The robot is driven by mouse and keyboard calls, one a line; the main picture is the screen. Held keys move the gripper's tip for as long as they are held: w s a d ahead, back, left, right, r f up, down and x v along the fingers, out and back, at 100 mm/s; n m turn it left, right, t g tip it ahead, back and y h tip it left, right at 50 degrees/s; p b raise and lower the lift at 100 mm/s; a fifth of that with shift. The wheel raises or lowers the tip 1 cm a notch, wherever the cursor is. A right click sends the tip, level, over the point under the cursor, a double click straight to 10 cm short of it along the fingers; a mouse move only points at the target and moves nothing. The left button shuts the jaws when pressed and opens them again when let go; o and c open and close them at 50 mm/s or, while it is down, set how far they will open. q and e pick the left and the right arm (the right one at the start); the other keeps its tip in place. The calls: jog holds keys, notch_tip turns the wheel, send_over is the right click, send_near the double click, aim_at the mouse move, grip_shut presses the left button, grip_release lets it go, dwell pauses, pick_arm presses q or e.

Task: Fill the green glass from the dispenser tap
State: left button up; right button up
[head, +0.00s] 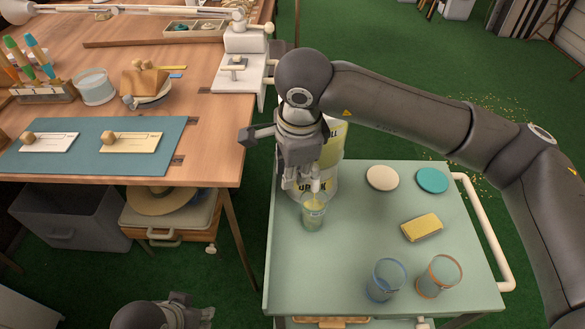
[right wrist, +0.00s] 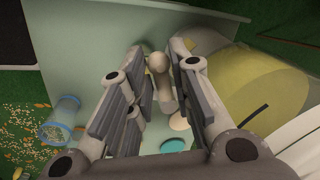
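The green glass (head: 314,216) stands upright on the pale green cart top (head: 290,270), under the tap of the dispenser (head: 333,172). A yellowish tint shows inside it; I cannot tell its fill level. The dispenser is a white and yellow drum, partly hidden by my right arm; its yellow side shows in the right wrist view (right wrist: 265,85). My right gripper (right wrist: 157,52) is open, its fingers on either side of the pale tap lever (right wrist: 162,80) with gaps visible. My left gripper (head: 185,312) is partly in view at the bottom edge; its fingers are unclear.
A blue-tinted glass (head: 385,280) and an orange-rimmed glass (head: 439,276) stand at the cart's front right. A yellow sponge-like block (head: 422,227), a cream disc (head: 382,178) and a teal disc (head: 432,180) lie behind them. A wooden workbench (head: 205,140) stands left.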

jog(key=shift+o, duration=1.1)
jog(key=shift+r, duration=0.1)
notch_tip(320, 180, up, 12)
jog(key=s, duration=0.2)
jog(key=shift+d, duration=0.4)
jog(key=shift+s+f, duration=0.1)
jog(key=shift+f, duration=0.1)
dwell(5.5)
